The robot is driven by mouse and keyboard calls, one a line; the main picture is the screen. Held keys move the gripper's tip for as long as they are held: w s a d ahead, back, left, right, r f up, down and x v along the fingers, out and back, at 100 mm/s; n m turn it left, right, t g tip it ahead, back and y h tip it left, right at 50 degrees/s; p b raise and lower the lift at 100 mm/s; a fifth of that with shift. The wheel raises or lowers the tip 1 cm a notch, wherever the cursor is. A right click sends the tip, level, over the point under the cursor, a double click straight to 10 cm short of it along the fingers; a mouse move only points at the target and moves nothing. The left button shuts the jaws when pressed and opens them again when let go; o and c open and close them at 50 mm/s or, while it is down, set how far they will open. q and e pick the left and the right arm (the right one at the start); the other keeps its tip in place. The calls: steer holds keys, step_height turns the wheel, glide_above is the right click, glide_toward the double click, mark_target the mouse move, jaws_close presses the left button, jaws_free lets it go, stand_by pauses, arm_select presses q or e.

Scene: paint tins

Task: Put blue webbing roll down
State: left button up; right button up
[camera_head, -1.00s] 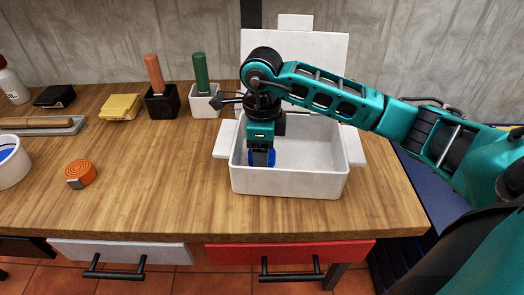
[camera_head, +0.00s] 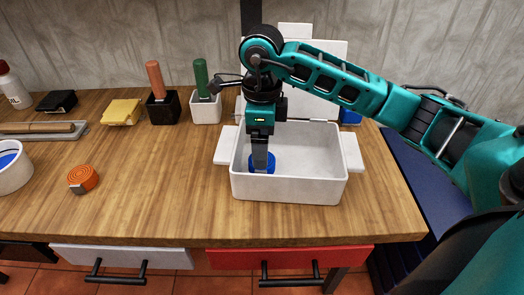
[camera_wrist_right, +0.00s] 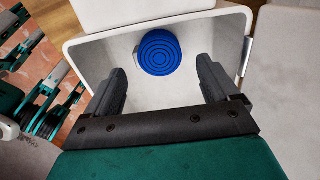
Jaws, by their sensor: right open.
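The blue webbing roll (camera_head: 262,162) lies in the left part of the white box (camera_head: 300,190), on its floor. In the right wrist view the roll (camera_wrist_right: 159,52) shows its ringed round face, with a small pale tab at its left side, and sits near one wall of the box (camera_wrist_right: 187,96). My right gripper (camera_head: 261,169) points down into the box over the roll and partly hides it. In the right wrist view its two fingers (camera_wrist_right: 162,88) are wide apart, with nothing between them and the roll beyond their tips. My left gripper is not in view.
An orange webbing roll (camera_head: 83,179) lies on the wooden bench (camera_head: 150,205). A black holder (camera_head: 163,108) and a white holder (camera_head: 206,107) stand left of the box. A blue object (camera_head: 350,115) shows behind the box. The bench between orange roll and box is clear.

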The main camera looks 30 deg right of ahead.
step_height(320, 180, up, 7)
steer(key=p, duration=0.1)
stand_by(0.7)
